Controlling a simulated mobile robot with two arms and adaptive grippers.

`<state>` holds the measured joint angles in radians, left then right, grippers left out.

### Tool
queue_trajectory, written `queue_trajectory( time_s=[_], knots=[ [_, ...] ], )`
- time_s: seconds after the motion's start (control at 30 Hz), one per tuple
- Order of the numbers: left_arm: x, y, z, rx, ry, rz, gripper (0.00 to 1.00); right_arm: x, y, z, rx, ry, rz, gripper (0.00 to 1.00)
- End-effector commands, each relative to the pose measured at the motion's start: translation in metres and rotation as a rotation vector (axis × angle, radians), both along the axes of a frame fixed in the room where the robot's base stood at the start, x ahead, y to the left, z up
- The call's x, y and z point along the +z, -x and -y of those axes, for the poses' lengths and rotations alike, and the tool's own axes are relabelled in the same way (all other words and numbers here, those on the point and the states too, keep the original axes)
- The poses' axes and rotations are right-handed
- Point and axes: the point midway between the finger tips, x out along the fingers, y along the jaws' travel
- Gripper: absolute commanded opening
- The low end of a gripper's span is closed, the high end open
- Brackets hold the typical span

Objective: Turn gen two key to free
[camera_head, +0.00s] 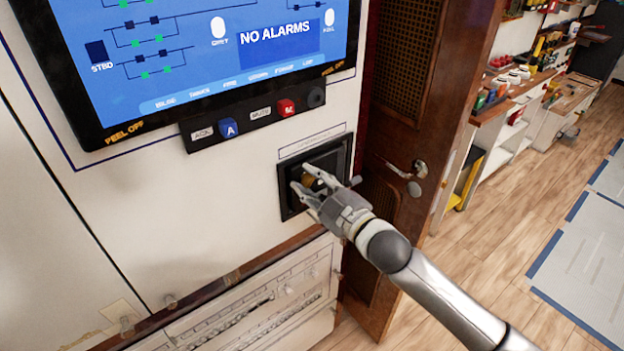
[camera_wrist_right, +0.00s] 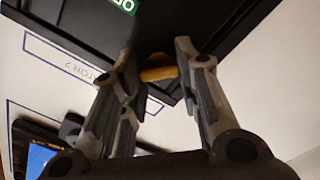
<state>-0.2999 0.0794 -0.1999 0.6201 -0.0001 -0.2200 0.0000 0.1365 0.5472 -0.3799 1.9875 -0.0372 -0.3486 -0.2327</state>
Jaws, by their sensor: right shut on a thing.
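The generator two key shows as a small yellow-brass piece (camera_head: 308,179) on a square black panel (camera_head: 285,195) in the wall, below the alarm screen. In the right wrist view the yellow key (camera_wrist_right: 158,73) lies between the fingertips. My right gripper (camera_head: 303,181) is at the panel with its fingers on both sides of the key, shut on it; it also shows in the right wrist view (camera_wrist_right: 155,62). The fingers hide most of the key, so its exact turn is hard to tell. A green label (camera_wrist_right: 125,4) is partly cut off. My left gripper is not in view.
A screen (camera_head: 200,50) reads "NO ALARMS". Below it is a button strip (camera_head: 255,118) with blue and red buttons. A wooden door (camera_head: 400,130) with a metal handle stands close to the right of the panel. Drawn switchgear (camera_head: 260,310) lies below.

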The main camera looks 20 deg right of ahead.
Motion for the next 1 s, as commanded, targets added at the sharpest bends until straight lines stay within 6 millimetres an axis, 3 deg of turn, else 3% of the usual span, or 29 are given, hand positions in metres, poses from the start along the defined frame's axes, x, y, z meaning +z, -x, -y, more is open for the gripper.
queue_trajectory(
  time_s=[0.6, 1.0],
  knots=[
    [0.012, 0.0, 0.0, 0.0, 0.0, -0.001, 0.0, -0.001, 0.0, -0.001, 0.001, 0.518, 0.189, 0.06],
    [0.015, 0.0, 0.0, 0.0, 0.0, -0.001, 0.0, -0.003, 0.0, -0.001, 0.0, 0.689, 0.25, 0.06]
  ],
)
